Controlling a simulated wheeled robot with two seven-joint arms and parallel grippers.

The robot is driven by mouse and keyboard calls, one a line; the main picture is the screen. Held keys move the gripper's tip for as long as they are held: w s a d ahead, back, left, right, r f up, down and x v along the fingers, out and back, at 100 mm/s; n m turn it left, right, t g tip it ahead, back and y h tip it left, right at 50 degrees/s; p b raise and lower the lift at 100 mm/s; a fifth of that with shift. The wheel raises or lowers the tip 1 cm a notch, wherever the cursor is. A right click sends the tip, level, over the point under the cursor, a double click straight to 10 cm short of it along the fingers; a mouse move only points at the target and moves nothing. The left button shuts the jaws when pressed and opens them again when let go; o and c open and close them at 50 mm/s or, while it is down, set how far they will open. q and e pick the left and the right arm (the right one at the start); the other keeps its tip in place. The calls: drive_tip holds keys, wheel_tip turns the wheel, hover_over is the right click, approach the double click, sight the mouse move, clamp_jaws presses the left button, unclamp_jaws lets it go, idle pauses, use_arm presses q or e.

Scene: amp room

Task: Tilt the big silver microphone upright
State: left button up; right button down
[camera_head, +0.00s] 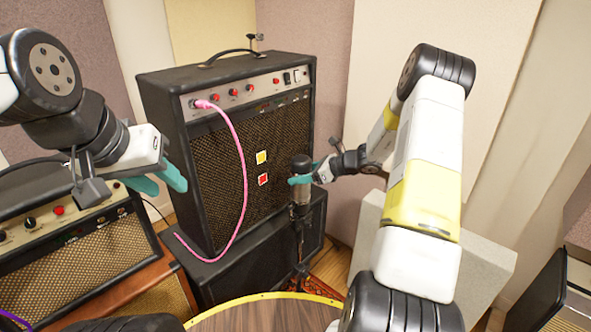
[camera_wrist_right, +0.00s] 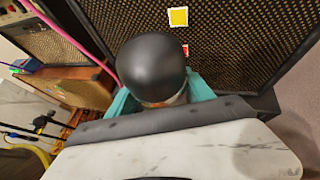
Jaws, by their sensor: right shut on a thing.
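The big silver microphone (camera_head: 301,187) stands in front of the black amp in the head view, its dark rounded top up and its body close to vertical. My right gripper (camera_head: 302,177) is shut on it just below the top. In the right wrist view the microphone's dark head (camera_wrist_right: 152,66) sits between the teal fingers (camera_wrist_right: 157,100), which hide most of its body. My left gripper (camera_head: 160,181) is open and empty at the left, in front of the amp's left side and apart from the microphone.
The large black amp (camera_head: 215,140) with a pink cable (camera_head: 243,165) stands behind the microphone on a black cabinet. Another amp (camera_head: 75,250) stands at the lower left. A round wooden top with a yellow rim (camera_head: 262,297) is at the front. A pale block (camera_head: 480,262) is at the right.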

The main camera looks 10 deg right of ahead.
drive_tip(key=shift+w, duration=0.15)
idle(0.3)
drive_tip(key=shift+c, duration=2)
unclamp_jaws()
drive_tip(key=v, duration=0.7)
drive_tip(key=shift+s+d+r, duration=0.2)
drive_tip(key=shift+r, duration=0.05)
